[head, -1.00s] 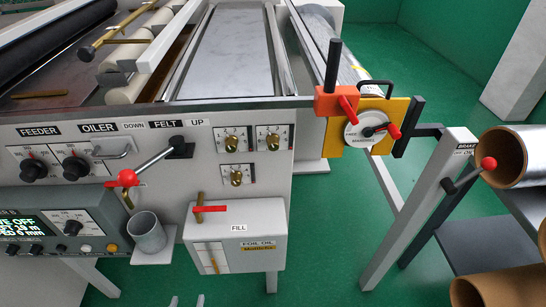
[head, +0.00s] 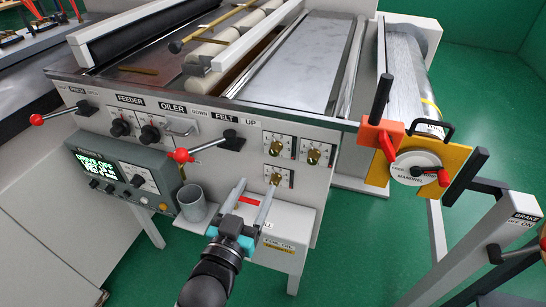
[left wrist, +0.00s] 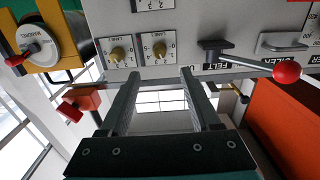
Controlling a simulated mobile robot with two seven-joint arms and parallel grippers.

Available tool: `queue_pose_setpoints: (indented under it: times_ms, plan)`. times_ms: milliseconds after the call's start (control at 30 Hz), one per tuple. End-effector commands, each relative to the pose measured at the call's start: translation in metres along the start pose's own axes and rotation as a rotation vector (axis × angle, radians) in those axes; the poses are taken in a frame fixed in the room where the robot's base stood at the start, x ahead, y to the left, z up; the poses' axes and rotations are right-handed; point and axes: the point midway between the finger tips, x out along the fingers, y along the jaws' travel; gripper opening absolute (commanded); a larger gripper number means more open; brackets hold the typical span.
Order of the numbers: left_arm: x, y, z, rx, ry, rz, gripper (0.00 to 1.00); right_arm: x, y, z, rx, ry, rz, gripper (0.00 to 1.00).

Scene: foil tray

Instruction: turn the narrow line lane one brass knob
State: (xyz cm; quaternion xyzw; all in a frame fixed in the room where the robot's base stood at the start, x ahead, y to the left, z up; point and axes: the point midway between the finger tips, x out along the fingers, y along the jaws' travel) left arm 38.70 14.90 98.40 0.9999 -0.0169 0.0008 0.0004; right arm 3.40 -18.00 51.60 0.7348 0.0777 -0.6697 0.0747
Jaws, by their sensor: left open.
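Three brass knobs on small scaled plates sit on the white machine front in the head view: upper left (head: 276,148), upper right (head: 314,155) and lower (head: 275,179). The plate lettering is too small there to tell which belongs to the narrow line. The left wrist view, upside down, shows two knobs (left wrist: 118,54) (left wrist: 160,50) and part of a third plate (left wrist: 154,4) at its top edge. My left gripper (head: 254,187) is open and empty, its fingertips just left of the lower knob in the head view. It also shows in the wrist view (left wrist: 161,76). My right gripper is out of view.
A red-balled felt lever (head: 205,147) and a grey cup (head: 192,203) are left of the knobs. The foil oil box (head: 290,228) lies below, partly behind my gripper. The mandrel's yellow plate (head: 455,164) and orange block (head: 378,134) stand to the right.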

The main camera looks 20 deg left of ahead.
Motion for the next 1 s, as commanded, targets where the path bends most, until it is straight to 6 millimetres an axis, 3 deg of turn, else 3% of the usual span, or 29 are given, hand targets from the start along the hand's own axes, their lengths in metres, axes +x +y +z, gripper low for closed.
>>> queue_pose_setpoints:
  times_ms: [600, 1000]
  plan:
    - [0.092, 0.0, 0.0, 0.002, 0.001, 0.001, 0.64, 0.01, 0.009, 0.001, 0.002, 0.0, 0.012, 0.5]
    - [0.109, 0.0, 0.001, 0.001, -0.003, 0.001, 0.64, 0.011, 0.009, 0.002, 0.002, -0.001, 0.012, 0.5]
